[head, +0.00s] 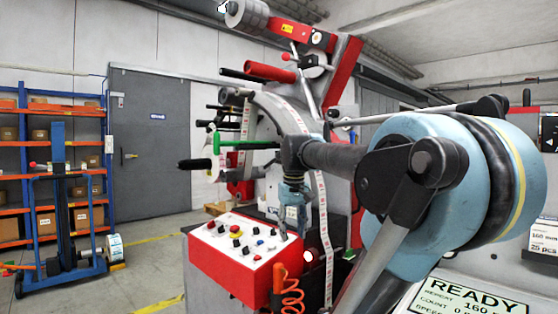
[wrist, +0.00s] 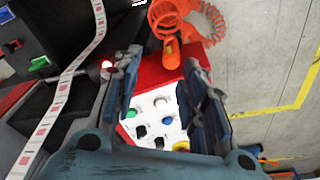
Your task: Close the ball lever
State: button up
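A pale ball with a red glow (head: 308,256) sits beside the red control box in the head view. It also shows left of my fingers in the wrist view (wrist: 106,65), on a dark mount. Higher on the machine, a small red ball (head: 286,56) tops a thin lever. I cannot tell which of these is the ball lever. My gripper (head: 292,205) hangs above the control box, apart from both balls. In the wrist view my gripper (wrist: 163,62) has its two blue-grey fingers spread, with nothing seen between them except the panel beyond.
The red control box (head: 228,278) has a white panel with knobs and buttons. An orange coiled hose (head: 292,302) hangs at its front. A printed label web (wrist: 62,95) runs beside the glowing ball. A green-handled bar (head: 245,145) projects left.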

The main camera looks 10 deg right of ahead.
aim_at(280, 156)
jog(key=w+r, duration=0.8)
jog(key=r, duration=0.5)
jog(key=w+r+n+g, duration=0.1)
jog(key=w+r, duration=0.7)
jog(key=r, duration=0.5)
jog(key=w+r+n, duration=0.1)
jog(key=w+r, duration=0.6)
jog(key=r, duration=0.5)
jog(key=shift+w+a+r+g, duration=0.2)
jog(key=shift+w+r+g, duration=0.1)
jog(key=shift+w+r, duration=0.1)
jog(key=shift+n, duration=0.3)
jog(key=shift+w+d+f, duration=0.1)
jog(key=shift+d+f, duration=0.1)
jog(key=shift+f, duration=4.15)
jog(key=shift+d+f, duration=0.15)
jog(key=shift+f, duration=4.15)
